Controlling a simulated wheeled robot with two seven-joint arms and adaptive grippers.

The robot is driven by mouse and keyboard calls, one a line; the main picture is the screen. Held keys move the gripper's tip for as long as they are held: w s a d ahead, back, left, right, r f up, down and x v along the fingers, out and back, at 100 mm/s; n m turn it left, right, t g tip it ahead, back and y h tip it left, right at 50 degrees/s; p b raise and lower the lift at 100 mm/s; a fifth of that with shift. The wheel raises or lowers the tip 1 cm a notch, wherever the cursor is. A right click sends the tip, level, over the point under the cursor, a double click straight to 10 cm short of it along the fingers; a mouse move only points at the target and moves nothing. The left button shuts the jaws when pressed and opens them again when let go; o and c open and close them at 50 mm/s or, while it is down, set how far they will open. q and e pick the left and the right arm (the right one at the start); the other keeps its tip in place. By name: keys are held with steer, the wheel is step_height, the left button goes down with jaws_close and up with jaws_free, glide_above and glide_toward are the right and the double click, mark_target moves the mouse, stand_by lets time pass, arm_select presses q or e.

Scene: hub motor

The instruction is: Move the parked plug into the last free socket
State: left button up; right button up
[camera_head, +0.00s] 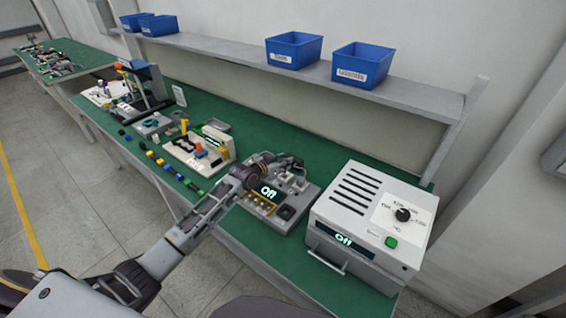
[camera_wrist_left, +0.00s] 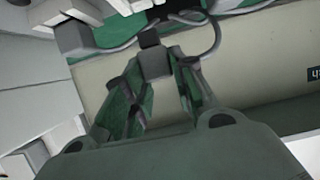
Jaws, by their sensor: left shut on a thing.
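The hub motor station (camera_head: 285,218) is a grey box with a lit display reading "Off", on the green bench. My left arm reaches over it, and my left gripper (camera_head: 292,163) is at its back edge. In the left wrist view the gripper (camera_wrist_left: 157,78) is shut on a dark plug (camera_wrist_left: 153,62). A thin dark cable (camera_wrist_left: 217,38) loops to the right of the plug. White blocks (camera_wrist_left: 75,40), perhaps sockets, stand at the upper left there. The free socket cannot be told apart. The plug is hidden by the gripper in the head view. My right gripper is not seen.
A white oven-like box (camera_head: 365,225) with a dial and an "Off" display stands close on the right. A cream panel (camera_head: 190,150) with coloured parts is to the left. A shelf (camera_head: 230,58) with blue bins (camera_head: 293,50) runs behind the bench.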

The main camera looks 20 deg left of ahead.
mark_target(282, 178)
arm_select(q)
steer(key=shift+f+b, duration=0.75)
steer(key=shift+f, duration=0.35)
steer(key=shift+f, duration=0.3)
steer(key=shift+p, duration=0.3)
stand_by(0.5)
steer(key=shift+f+b, duration=0.6)
steer(key=shift+f, duration=0.45)
stand_by(1.2)
steer(key=o, duration=1.1)
steer(key=shift+s, duration=0.15)
